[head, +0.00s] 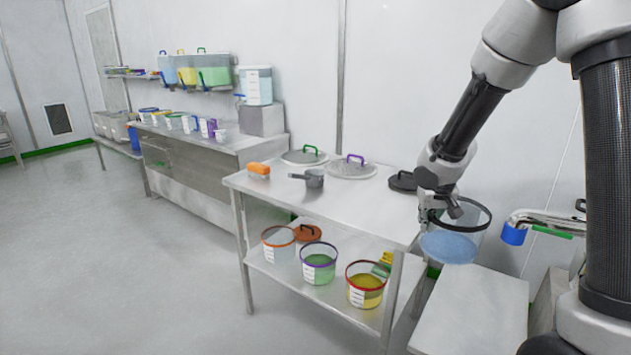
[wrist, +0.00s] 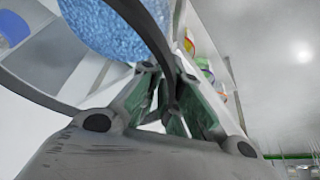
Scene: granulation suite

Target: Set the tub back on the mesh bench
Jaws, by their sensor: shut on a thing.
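The tub (head: 476,232) is clear with a black rim and blue granules inside. My gripper (head: 447,212) is shut on the near-left part of its rim. The tub hangs in the air off the right end of the steel table, over the low bench's far end in the picture. In the wrist view the black rim passes between the fingers (wrist: 172,88), with the blue granules (wrist: 110,25) beyond. A low pale bench (head: 475,318) stands at lower right with a bare top. I cannot make out mesh on any bench top.
The steel table (head: 345,208) carries lids, a grey scoop (head: 313,178) and an orange-handled brush (head: 259,170). Its lower shelf holds tubs with orange, purple and red rims (head: 365,285). A pipe with a blue end (head: 514,234) juts out at right. The floor at left is clear.

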